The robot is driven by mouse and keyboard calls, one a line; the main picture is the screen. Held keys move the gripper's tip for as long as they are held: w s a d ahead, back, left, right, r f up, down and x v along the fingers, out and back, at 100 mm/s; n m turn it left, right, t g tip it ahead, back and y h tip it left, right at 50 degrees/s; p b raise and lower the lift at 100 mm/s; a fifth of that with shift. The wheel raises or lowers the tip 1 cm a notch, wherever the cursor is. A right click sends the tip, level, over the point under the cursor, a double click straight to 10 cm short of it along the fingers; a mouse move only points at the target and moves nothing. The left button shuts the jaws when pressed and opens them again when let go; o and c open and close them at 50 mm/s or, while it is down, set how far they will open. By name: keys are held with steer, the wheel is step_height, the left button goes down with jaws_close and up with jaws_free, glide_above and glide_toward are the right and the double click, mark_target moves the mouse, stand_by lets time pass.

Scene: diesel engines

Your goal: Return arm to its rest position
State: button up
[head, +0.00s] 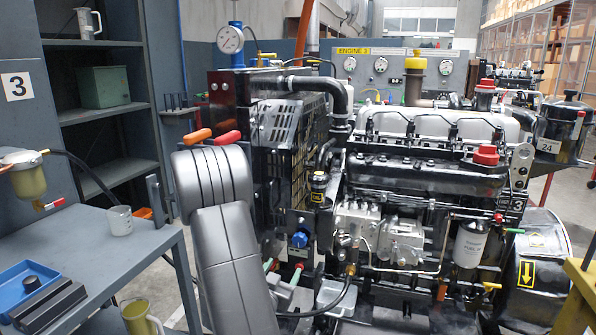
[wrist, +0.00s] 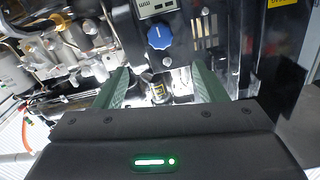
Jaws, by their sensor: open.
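My grey arm (head: 225,235) rises in front of the engine's left side in the head view, bent at its top. My gripper (wrist: 160,82) shows in the wrist view with two green fingers spread apart. It is open. A small dark part with a yellow label (wrist: 160,93) shows in the gap between the fingers, and I cannot tell its distance. A blue knob (wrist: 160,37) appears above the gap, and it also shows in the head view (head: 300,240).
The diesel engine (head: 430,165) fills the middle and right. A yellow post (head: 580,295) is at front right.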

mark_target(299, 241)
steer(key=x, duration=1.3)
steer(key=shift+w+d, duration=0.1)
steer(key=shift+w, duration=0.05)
steer(key=m, duration=0.4)
steer(key=m+p, duration=0.3)
steer(key=m, duration=0.2)
steer(key=shift+r, duration=0.1)
steer(key=v, duration=1.2)
steer(key=shift+b, duration=0.35)
